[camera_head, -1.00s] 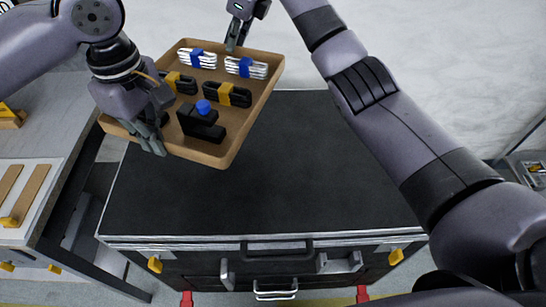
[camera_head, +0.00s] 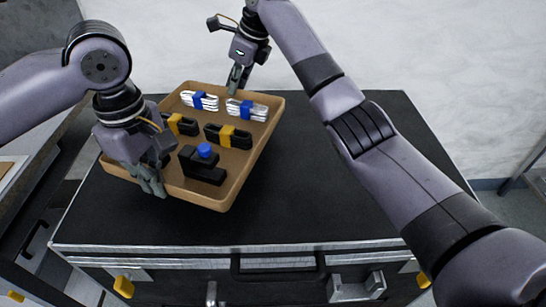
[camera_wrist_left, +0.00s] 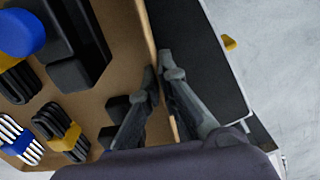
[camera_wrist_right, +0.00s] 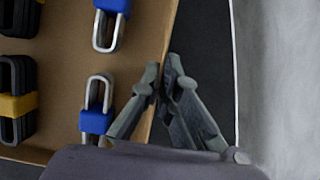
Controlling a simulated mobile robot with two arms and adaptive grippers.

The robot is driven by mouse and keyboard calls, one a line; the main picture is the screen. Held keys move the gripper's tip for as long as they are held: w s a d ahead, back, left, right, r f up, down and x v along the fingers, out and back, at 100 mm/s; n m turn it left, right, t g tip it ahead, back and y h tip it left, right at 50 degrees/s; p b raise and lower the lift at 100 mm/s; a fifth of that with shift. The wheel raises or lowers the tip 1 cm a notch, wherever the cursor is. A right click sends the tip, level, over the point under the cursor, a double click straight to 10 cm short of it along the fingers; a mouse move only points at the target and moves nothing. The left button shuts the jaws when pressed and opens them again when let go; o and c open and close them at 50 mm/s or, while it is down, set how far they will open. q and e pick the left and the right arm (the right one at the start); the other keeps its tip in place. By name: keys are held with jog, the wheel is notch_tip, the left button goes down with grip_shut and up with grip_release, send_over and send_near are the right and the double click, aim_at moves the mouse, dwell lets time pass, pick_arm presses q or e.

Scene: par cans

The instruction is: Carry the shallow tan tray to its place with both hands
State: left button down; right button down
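The shallow tan tray (camera_head: 213,196) is in the head view, left of centre, over the black top of a case. It holds white bundles with blue bands (camera_head: 246,110), black bundles with yellow bands (camera_head: 228,136) and a black block with a blue knob (camera_head: 203,166). My left gripper (camera_head: 158,188) is at the tray's near left rim; in the left wrist view its fingers (camera_wrist_left: 158,75) straddle the tray wall. My right gripper (camera_head: 234,85) is at the far rim; in the right wrist view its fingers (camera_wrist_right: 163,78) pinch the wall. Whether the tray touches the top is unclear.
The black case top (camera_head: 330,190) is clear to the right of and in front of the tray. The case front has a handle (camera_head: 278,268), latches and yellow corner pieces. A bench edge (camera_head: 38,165) stands at the left. A pale wall (camera_head: 420,60) is behind.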

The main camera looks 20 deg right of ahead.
aim_at(169, 210)
pick_arm(q)
jog(key=shift+f, duration=0.35)
pick_arm(e)
jog(key=shift+s+a+f, duration=0.1)
jog(key=shift+a+f, duration=0.1)
jog(key=shift+f, duration=0.15)
